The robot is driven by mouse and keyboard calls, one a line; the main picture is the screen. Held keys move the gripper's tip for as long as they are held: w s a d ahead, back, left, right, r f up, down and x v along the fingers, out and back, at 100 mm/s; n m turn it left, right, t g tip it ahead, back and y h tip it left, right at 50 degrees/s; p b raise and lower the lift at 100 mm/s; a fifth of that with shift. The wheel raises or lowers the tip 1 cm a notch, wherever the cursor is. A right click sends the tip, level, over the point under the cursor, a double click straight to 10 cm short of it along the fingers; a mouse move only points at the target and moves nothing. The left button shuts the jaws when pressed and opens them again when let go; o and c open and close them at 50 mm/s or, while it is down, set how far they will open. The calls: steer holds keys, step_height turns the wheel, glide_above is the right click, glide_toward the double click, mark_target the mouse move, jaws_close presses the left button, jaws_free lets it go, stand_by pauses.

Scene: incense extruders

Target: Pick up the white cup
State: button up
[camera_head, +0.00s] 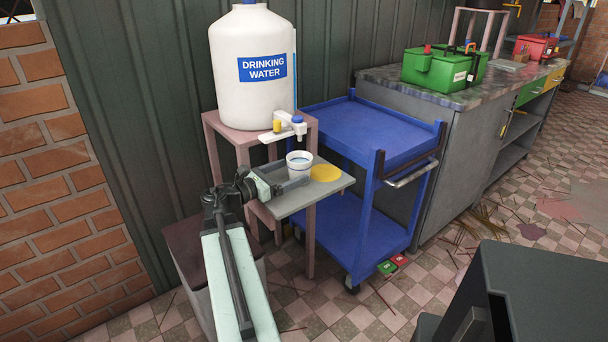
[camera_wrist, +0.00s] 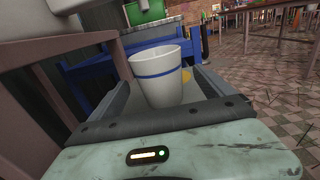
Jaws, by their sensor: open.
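The white cup (camera_head: 299,163) with a blue band stands upright below the tap of the drinking water container, at the small grey shelf (camera_head: 335,188). In the wrist view the cup (camera_wrist: 160,78) is straight ahead, with one grey finger on each side of it. My gripper (camera_head: 292,184) is open and reaches in from the left at the cup's near side. I cannot tell whether either finger touches the cup.
The white drinking water container (camera_head: 251,75) stands on a pinkish stand, its tap (camera_head: 290,127) close above the cup. A yellow disc (camera_head: 326,173) lies right of the cup. A blue cart (camera_head: 375,135) stands close behind on the right. The tiled floor in front is mostly clear.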

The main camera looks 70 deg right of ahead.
mark_target(308, 163)
steer(key=shift+x, duration=3.75)
steer(key=shift+r, duration=0.25)
jaws_close()
